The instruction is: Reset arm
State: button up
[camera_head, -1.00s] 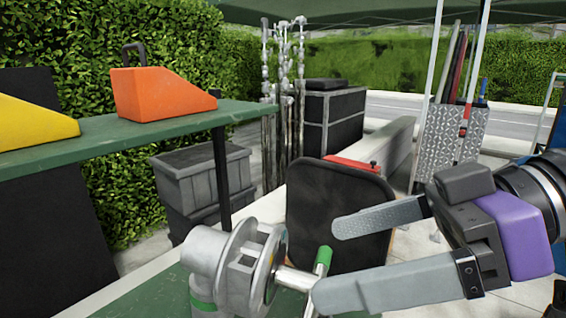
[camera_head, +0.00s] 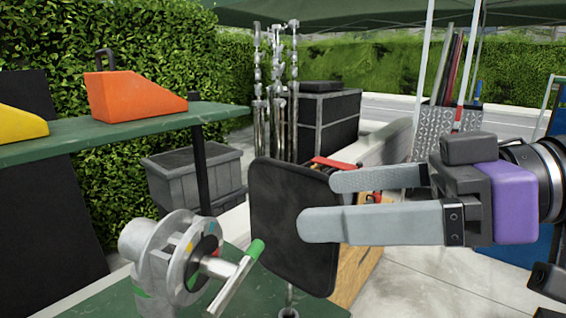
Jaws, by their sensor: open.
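My gripper (camera_head: 315,203) is at the right of the head view, with its two grey fingers pointing left. The fingers are apart and nothing is between them. Its dark body and purple section (camera_head: 507,203) join my arm at the right edge.
A green shelf (camera_head: 95,130) holds an orange wedge (camera_head: 135,97) and a yellow wedge (camera_head: 18,124). A grey planter-like box (camera_head: 190,180), metal stands (camera_head: 277,90) and a black case (camera_head: 325,120) are behind. A wooden box (camera_head: 357,265) is below the fingers. Pale paving (camera_head: 415,285) is open at lower right.

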jog(key=w+d+r+m+t+h, duration=0.1)
jog(key=w+d+r+m+t, duration=0.1)
jog(key=w+d+m+t, duration=0.9)
jog(key=s+d+f+m+t+h, duration=0.3)
jog(key=f+m+h, duration=0.1)
jog(key=f+h, duration=0.35)
jog(key=s+d+f+m+t+h, duration=0.2)
jog(key=d+f+m+t+h, duration=0.15)
jog(key=f+h, duration=0.4)
jog(key=s+a+f+n+g, duration=0.2)
jog(key=s+f+n+g, duration=0.1)
jog(key=s+f, duration=1)
jog(key=s+a+f+n+g+y, duration=0.1)
jog(key=s+f+n+g, duration=0.2)
jog(key=s+f, duration=0.9)
jog(key=s+g, duration=0.1)
jog(key=s, duration=0.6)
jog(key=shift+s+a+f+g+y, duration=0.2)
jog(key=shift+a+f+g+y, duration=0.1)
jog(key=shift+a+f+g, duration=0.1)
